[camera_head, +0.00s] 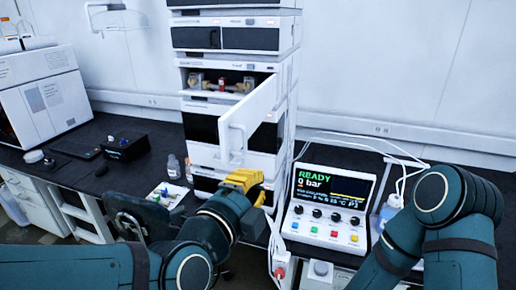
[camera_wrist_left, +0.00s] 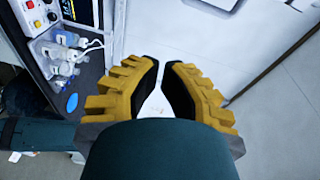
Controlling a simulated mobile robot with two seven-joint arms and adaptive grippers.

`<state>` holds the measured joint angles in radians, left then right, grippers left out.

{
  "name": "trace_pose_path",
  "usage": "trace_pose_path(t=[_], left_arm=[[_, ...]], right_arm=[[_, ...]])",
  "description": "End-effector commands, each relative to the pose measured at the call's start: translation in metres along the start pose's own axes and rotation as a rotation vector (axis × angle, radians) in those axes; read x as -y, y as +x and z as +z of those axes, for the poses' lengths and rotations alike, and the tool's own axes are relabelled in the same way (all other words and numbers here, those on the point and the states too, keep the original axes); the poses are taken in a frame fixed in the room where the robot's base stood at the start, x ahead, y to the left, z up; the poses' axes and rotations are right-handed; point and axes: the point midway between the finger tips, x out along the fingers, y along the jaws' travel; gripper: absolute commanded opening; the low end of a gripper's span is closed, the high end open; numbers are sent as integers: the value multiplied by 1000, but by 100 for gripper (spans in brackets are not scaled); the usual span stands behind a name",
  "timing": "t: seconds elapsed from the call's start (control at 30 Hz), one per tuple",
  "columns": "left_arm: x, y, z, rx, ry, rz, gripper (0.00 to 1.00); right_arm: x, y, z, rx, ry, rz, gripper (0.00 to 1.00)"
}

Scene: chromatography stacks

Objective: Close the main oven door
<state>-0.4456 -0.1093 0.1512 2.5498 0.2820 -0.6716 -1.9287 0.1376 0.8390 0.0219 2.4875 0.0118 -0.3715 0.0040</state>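The main oven (camera_head: 222,88) is an open white compartment in the middle of the instrument stack, with brass-coloured fittings and a red part inside. Its white door (camera_head: 257,110) stands swung out to the right and toward me, with a white handle (camera_head: 234,140) on its face. My left gripper (camera_head: 243,178), yellow, is just below the door's lower edge; I cannot tell whether it touches.
A control box (camera_head: 330,205) reading READY stands right of the gripper. Bottles stand to its right and show in the left wrist view (camera_wrist_left: 65,55). A small tray (camera_head: 167,195), a bottle (camera_head: 174,167) and a black box (camera_head: 126,147) are left of the stack.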

Motion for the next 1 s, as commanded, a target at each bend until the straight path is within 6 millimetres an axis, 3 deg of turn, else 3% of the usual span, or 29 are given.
trace_pose_path(t=[0.1,0.27,0.9,1.0], left_arm=[[22,-11,-8,-9,86,-58,0],[27,-7,-10,-10,115,-71,0],[33,90,-10,-8,112,-69,0],[35,81,6,-6,111,-71,0]], right_arm=[[1,-2,-1,-1,0,0,0],[1,-2,-1,-1,0,0,0],[2,-5,-1,-1,0,-1,0],[1,-5,-1,-1,1,-1,0]])
